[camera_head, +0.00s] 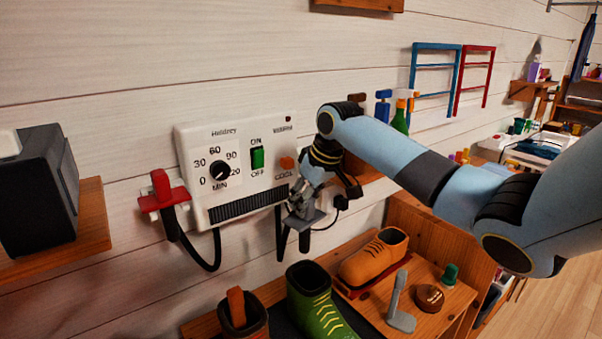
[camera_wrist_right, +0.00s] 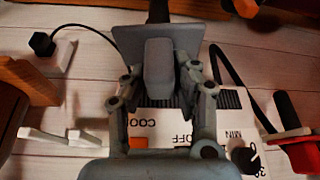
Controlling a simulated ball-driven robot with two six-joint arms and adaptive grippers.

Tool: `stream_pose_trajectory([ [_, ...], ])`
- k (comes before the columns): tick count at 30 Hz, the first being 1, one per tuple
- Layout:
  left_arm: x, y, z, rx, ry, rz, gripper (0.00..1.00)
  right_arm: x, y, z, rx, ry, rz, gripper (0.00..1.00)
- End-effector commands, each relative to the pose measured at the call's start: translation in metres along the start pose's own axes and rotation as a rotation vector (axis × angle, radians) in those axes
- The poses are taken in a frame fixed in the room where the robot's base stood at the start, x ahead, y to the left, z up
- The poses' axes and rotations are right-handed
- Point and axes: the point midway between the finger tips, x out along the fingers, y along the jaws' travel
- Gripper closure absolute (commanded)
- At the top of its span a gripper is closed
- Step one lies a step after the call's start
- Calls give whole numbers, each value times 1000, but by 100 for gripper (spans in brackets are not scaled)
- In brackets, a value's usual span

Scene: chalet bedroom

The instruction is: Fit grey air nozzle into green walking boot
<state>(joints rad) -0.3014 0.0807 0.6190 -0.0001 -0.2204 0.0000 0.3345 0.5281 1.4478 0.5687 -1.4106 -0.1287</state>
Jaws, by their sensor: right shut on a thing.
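The grey air nozzle (camera_head: 306,218) has a flat plate and a dark lower end, and hangs in front of the wall unit. My right gripper (camera_head: 300,202) is shut on it; in the right wrist view the nozzle's grey block (camera_wrist_right: 158,68) sits between the fingers of this gripper (camera_wrist_right: 160,88). The green walking boot (camera_head: 318,306) with yellow laces stands at the bottom of the head view, its dark opening facing up. The nozzle is above the boot and apart from it. The boot's lower part is cut off by the frame. My left gripper is not in view.
A white dryer unit (camera_head: 200,150) hangs on the wall. A red nozzle (camera_head: 168,190) sits in a holder left of it, with a black hose. An orange shoe (camera_head: 374,257), a brown boot (camera_head: 243,316) and a grey stand (camera_head: 400,306) are near the green boot.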

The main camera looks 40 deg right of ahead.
Motion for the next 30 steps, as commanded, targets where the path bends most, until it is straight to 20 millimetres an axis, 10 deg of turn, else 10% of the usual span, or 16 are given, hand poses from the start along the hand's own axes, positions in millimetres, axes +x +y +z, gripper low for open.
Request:
stream_pose_trajectory([
  [11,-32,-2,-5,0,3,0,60,2,2,14,-30,2,-4,100],
  [30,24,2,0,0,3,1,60,51,2,35,-30,1,-3,100],
])
